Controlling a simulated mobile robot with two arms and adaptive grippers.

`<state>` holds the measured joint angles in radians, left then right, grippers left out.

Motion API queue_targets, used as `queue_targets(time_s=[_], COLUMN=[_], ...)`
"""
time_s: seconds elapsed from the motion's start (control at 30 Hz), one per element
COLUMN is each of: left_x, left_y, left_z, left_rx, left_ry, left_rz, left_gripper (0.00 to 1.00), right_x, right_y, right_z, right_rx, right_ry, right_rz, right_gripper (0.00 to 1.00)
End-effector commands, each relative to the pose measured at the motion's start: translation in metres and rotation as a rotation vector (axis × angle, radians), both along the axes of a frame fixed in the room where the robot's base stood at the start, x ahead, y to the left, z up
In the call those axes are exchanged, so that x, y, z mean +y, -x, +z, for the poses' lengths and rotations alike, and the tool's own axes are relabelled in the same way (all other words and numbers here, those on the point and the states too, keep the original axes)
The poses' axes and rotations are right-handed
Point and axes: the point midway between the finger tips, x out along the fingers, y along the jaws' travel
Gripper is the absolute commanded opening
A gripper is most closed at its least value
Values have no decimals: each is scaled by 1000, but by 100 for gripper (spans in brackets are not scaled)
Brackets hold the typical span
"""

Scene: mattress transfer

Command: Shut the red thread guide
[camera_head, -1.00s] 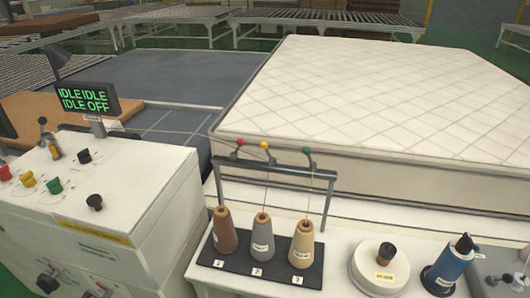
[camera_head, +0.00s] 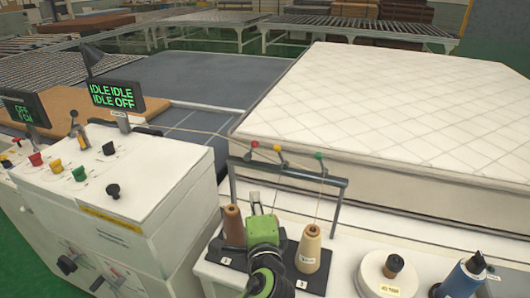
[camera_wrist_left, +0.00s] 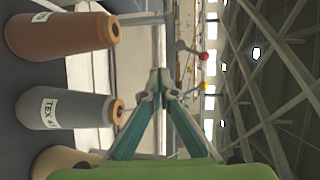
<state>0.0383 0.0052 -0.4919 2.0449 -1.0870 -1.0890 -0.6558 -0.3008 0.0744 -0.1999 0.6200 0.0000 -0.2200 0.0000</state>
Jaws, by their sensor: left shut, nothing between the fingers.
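The red thread guide (camera_head: 255,144) is a small red-tipped lever at the left of a dark rack bar (camera_head: 288,173). The yellow guide (camera_head: 277,149) and green guide (camera_head: 319,156) stand to its right. I cannot tell whether the red one is open or shut. My left gripper (camera_head: 262,201) is below and in front of the bar, apart from the guides. In the left wrist view its fingertips (camera_wrist_left: 160,82) meet with nothing between them. The red tip (camera_wrist_left: 203,56) shows beyond them, near the yellow tip (camera_wrist_left: 203,86). My right gripper is in neither view.
A brown cone (camera_head: 233,226) and a cream cone (camera_head: 309,248) stand under the rack; my left arm hides the grey cone, which shows in the left wrist view (camera_wrist_left: 70,110). A white mattress (camera_head: 390,110) lies behind. A control cabinet (camera_head: 150,180) stands left.

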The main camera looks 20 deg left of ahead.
Motion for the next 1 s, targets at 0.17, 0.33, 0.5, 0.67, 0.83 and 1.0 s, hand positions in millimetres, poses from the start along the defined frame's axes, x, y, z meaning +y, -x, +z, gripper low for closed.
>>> queue_targets(time_s=[0.17,0.33,0.5,0.67,0.83,1.0], left_x=[-22,-29,-29,-28,-20,-7], left_y=[-17,-20,-20,-22,-39,-69], left_z=[49,63,63,63,67,71], left_rx=[-89,-113,-113,-113,-112,-112], left_ry=[-192,-252,-251,-250,-252,-251], left_rz=[-27,-32,-32,-31,-30,-29], left_gripper=[0,0,0,0,0,0], right_x=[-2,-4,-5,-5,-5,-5], right_y=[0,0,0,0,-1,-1], right_z=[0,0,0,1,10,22], right_rx=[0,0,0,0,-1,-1], right_ry=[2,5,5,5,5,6], right_rz=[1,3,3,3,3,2], right_gripper=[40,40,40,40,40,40])
